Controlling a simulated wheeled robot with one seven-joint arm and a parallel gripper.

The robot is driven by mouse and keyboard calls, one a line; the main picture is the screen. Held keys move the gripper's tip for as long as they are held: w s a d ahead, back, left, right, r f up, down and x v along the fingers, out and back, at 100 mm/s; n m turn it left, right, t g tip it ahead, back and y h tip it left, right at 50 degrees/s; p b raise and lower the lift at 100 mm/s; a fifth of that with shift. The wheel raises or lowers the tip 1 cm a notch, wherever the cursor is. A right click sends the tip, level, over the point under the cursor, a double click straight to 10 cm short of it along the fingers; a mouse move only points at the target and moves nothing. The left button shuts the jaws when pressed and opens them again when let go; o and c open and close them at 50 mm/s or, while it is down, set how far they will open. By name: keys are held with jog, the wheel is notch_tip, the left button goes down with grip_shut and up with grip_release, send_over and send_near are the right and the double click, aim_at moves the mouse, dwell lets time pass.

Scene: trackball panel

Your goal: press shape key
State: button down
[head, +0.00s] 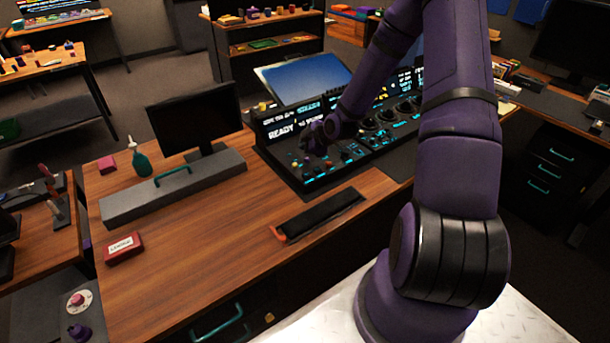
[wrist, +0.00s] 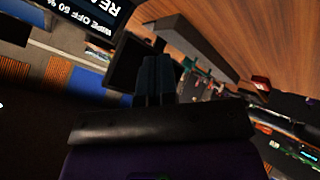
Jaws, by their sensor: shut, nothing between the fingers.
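The black control panel (head: 292,177) stands on the wooden desk in the head view, with small lit keys and knobs and a screen reading "READY" (head: 283,132). I cannot tell which key is the shape key; the keys are too small to read. My gripper (head: 308,146) is over the left part of the panel, close to the small coloured keys; contact cannot be made out. In the wrist view my gripper's dark fingers (wrist: 157,78) are together with nothing between them. That view also shows the panel's screen (wrist: 97,14) at the top left, but no keys.
A dark monitor (head: 195,118) and a long grey box (head: 172,190) with a teal handle stand left of the panel. A green bottle (head: 139,160) and a red box (head: 124,248) are farther left. A black tray (head: 320,214) lies in front. Bare desk (head: 205,240) lies front left.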

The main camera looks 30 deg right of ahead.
aim_at(306, 175)
jog(key=shift+f, duration=0.1)
jog(key=shift+f, duration=4.3)
jog(key=shift+f, duration=0.4)
jog(key=shift+f, duration=0.5)
jog(key=shift+r, duration=0.95)
jog(key=shift+r, duration=2.5)
